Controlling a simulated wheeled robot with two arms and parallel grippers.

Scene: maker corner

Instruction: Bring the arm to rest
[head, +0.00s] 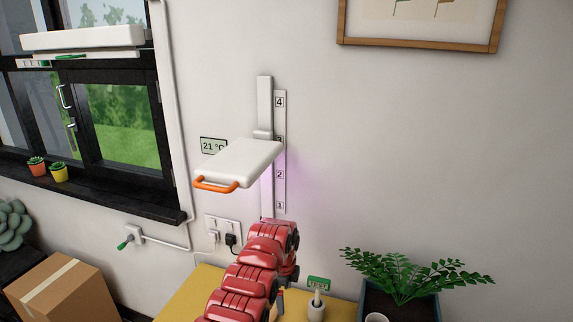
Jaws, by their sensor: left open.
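My red left arm rises from the bottom of the head view in front of the yellow table (196,292). Its left gripper (281,299) is mostly hidden behind the arm's own links, low over the table. Only a small part of it shows, and I see nothing held in it. The gripper is open. My right gripper is out of view.
A white platform (240,160) with an orange handle (216,185) sits on a numbered wall rail (265,105) above the arm. A fern planter (400,300) stands farther right, a cardboard box (65,290) at lower left.

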